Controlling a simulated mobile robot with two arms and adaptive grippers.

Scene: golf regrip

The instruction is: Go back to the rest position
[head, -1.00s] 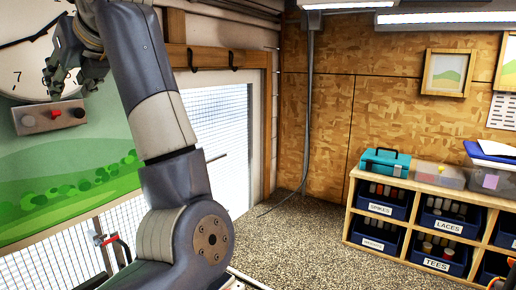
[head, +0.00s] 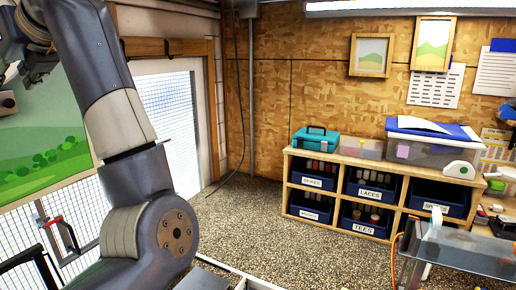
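My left arm rises from the bottom left and bends over at the top left. My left gripper (head: 28,72) hangs at the left edge, in front of the green landscape picture and partly cut off. I see nothing held in it, but its fingers are too dark and small to tell open from shut. My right gripper is not in view.
A wooden shelf (head: 337,161) with several labelled blue bins stands at the back right. A teal toolbox (head: 316,141) and a clear tub with a blue lid (head: 432,150) are on it. A grey glass-like table (head: 465,250) is at the lower right. The speckled floor (head: 250,225) between is clear.

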